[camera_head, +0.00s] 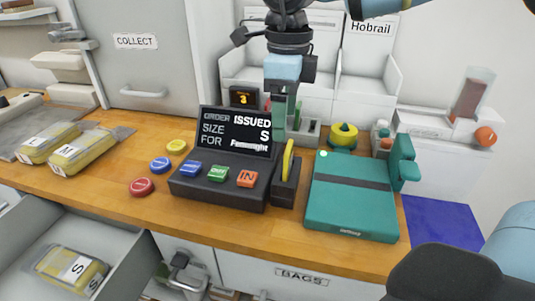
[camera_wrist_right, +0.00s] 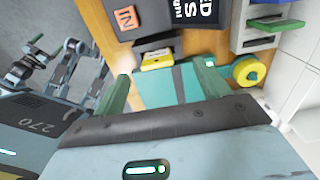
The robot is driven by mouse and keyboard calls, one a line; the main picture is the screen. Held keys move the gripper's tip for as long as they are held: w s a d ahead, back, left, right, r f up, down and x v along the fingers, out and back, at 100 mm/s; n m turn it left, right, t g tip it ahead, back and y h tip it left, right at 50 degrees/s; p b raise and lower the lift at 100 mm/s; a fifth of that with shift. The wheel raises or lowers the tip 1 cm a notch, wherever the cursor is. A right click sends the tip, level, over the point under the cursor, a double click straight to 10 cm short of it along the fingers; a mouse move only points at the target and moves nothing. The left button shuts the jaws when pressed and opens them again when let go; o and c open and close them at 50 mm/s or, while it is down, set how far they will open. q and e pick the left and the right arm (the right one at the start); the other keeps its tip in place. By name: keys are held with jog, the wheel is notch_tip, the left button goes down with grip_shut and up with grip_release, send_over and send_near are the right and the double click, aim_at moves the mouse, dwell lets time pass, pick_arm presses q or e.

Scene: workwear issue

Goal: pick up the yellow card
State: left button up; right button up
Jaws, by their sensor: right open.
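The yellow card (camera_head: 288,158) stands on edge in a black slot holder (camera_head: 285,187), its upper part showing. In the wrist view the card (camera_wrist_right: 157,58) appears as a yellow patch near the dark holder. My right gripper (camera_head: 284,115) comes down from the top of the head view with green fingers, behind and above the card in the picture. In the wrist view its fingers (camera_wrist_right: 165,86) are well apart, with nothing held between them. The card shows beyond the gap between them. My left gripper is not seen.
The black order terminal (camera_head: 225,180) with buttons stands left of the holder. A teal box (camera_head: 345,215) lies close on the right, with a yellow roll (camera_head: 343,135) behind it. Bagged yellow packs (camera_head: 82,152) lie at left. Counter (camera_head: 230,228) is clear in front.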

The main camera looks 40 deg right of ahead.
aim_at(289, 146)
jog(key=f, duration=0.3)
jog(key=s+f, duration=0.1)
jog(key=f, duration=0.3)
jog(key=shift+s+d+p, duration=0.1)
jog(key=shift+s+p, duration=0.1)
jog(key=shift+p, duration=0.15)
jog(key=shift+f, duration=0.35)
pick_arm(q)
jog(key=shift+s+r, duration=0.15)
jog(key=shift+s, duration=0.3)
pick_arm(e)
jog(key=c, duration=1.1)
jog(key=shift+c, duration=0.2)
jog(key=shift+r, duration=0.1)
